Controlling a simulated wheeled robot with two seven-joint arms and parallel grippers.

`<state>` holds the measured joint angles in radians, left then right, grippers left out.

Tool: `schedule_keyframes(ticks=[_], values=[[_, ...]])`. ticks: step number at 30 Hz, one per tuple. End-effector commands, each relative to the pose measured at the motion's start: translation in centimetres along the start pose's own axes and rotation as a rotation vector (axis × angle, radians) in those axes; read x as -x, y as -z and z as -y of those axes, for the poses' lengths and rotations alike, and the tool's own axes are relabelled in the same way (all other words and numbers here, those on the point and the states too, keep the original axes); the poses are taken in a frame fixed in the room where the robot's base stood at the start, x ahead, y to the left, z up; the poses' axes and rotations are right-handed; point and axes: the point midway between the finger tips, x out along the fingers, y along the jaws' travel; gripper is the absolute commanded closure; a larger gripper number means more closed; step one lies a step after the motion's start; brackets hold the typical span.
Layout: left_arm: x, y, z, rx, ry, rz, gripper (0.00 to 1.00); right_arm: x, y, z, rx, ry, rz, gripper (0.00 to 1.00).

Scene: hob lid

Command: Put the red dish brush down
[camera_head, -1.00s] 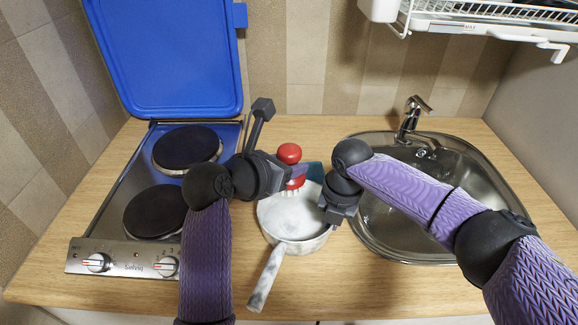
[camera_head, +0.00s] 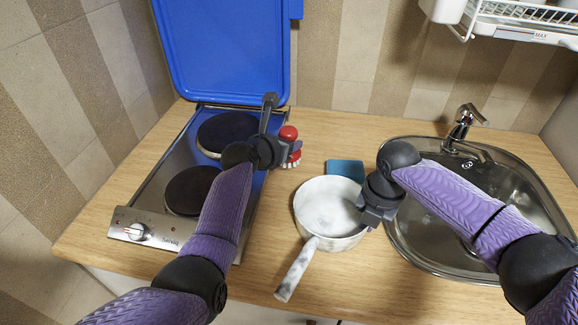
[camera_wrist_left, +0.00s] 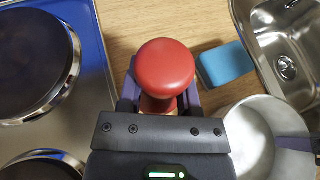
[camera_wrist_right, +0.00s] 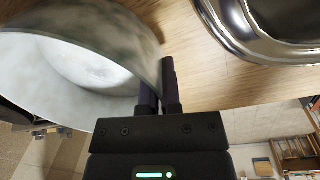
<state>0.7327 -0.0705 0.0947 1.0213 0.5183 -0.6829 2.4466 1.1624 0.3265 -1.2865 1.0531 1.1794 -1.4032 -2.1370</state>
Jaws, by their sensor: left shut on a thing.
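The red dish brush (camera_head: 289,133) has a round red knob and pale bristles below. My left gripper (camera_head: 284,152) is shut on it, just right of the hob. In the left wrist view the knob (camera_wrist_left: 165,68) sits between the fingers and hides the bristles. The brush looks upright; I cannot tell whether its bristles touch the worktop. My right gripper (camera_head: 372,218) is at the right rim of the white marbled saucepan (camera_head: 325,205). In the right wrist view its fingers (camera_wrist_right: 160,90) are close together at the pan wall; whether they grip it is unclear.
The hob (camera_head: 150,200) with two dark plates and a raised blue lid (camera_head: 225,50) is at the left. A blue sponge (camera_head: 346,169) lies behind the pan. The steel sink (camera_head: 425,235) is at the right. Bare wooden worktop (camera_head: 270,215) lies between hob and pan.

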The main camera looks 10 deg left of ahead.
Motion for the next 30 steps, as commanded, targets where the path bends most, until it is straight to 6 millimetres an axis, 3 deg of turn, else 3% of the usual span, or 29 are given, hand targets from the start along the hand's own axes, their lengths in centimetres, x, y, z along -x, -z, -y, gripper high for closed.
schedule_keyframes(ticks=[7,17,18,22,23,30], values=[[-1.8,4.0,0.1,0.000,0.004,-0.001,1.00,0.1,0.0,0.0,0.000,-0.002,0.000,1.00],[-2.1,4.8,0.0,-0.001,0.000,0.000,1.00,0.1,0.0,0.0,0.000,-0.002,0.001,1.00],[-2.1,4.9,0.0,0.000,0.001,0.000,0.55,0.1,0.0,0.0,0.000,-0.002,0.001,1.00],[-2.1,4.8,0.1,-0.001,0.002,0.000,0.27,0.1,0.0,0.0,0.000,-0.002,0.000,1.00],[-2.1,4.8,0.1,-0.001,0.002,0.000,0.22,0.1,0.0,0.0,0.000,-0.002,0.000,1.00],[-2.1,4.8,0.1,-0.001,0.002,0.001,0.22,0.1,0.0,0.0,0.000,-0.002,0.000,1.00]])
